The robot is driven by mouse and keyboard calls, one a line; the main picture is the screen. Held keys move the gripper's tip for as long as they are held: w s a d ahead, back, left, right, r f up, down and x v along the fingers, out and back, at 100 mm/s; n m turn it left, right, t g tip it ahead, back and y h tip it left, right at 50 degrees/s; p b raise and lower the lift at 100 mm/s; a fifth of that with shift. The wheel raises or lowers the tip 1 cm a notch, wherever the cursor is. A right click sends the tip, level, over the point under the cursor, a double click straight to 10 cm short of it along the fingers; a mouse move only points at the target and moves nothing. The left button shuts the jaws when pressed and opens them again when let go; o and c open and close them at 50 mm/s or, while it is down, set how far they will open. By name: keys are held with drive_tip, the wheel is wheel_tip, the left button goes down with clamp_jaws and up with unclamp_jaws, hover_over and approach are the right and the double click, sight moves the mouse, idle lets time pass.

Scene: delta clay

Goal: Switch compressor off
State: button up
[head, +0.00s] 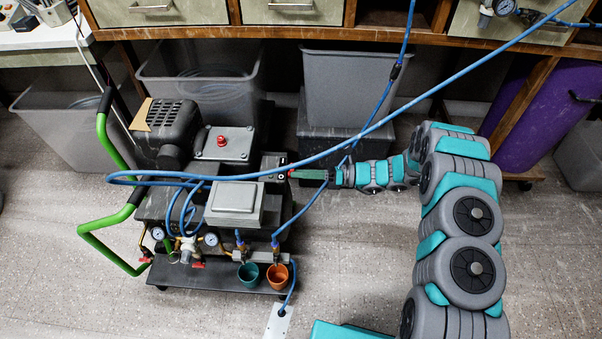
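The compressor (235,203) stands on the floor at left centre, with a green tubular handle (108,235) on its left. A red button (221,141) sits on top of a grey metal box (232,153) on it. My arm reaches in from the lower right and bends left. My gripper (292,174) is at the compressor's right side, close to a small dark box there, below and right of the red button. A blue hose passes close by it. The fingers are small and partly merge with the dark parts, so touch and opening are unclear.
A blue hose (450,93) runs from the upper right across to the compressor. Grey bins (350,90) stand under the wooden bench, with a purple container (543,115) at right. A green cup (248,274) and an orange cup (278,277) sit at the compressor's front. Floor at lower left is clear.

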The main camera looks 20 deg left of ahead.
clamp_jaws()
drive_tip(key=shift+n, duration=0.3)
drive_tip(key=n+b, duration=0.7)
drive_tip(key=b, duration=0.1)
drive_tip(key=n+b, duration=0.8)
drive_tip(key=shift+s+f, duration=0.1)
drive_tip(key=shift+s, duration=0.1)
drive_tip(key=shift+d+n, duration=0.1)
drive_tip(key=shift+n, duration=0.2)
idle(0.4)
drive_tip(key=shift+o, duration=1.3)
unclamp_jaws()
